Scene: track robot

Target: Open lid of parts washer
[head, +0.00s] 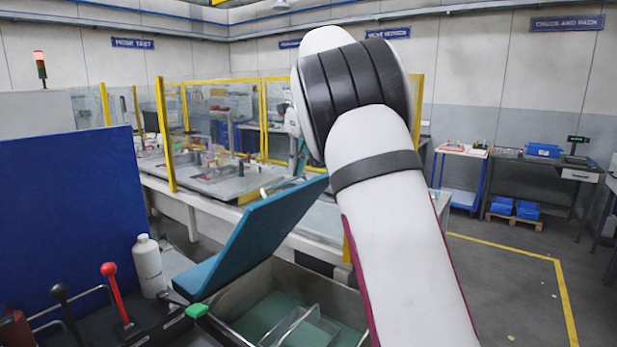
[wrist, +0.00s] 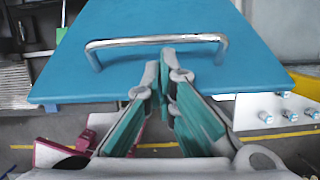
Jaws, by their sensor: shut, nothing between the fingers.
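The blue lid (head: 262,228) of the parts washer stands tilted up over the open metal basin (head: 345,296) in the head view. The lid (wrist: 75,72) fills the upper part of the wrist view, with a silver bar handle (wrist: 120,42) across it. My gripper (wrist: 161,66) is shut and empty, its fingertips close to the middle of the handle. I cannot tell whether they touch it. In the head view my gripper does not show. Clear dividers and a greenish floor show inside the basin.
A red-knobbed lever (head: 110,272), a black-knobbed lever (head: 60,293) and a white bottle (head: 148,262) stand left of the lid. A blue panel (head: 70,205) rises behind them. Workbenches with glass guards (head: 215,110) stand behind. The floor at right (head: 500,280) is clear.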

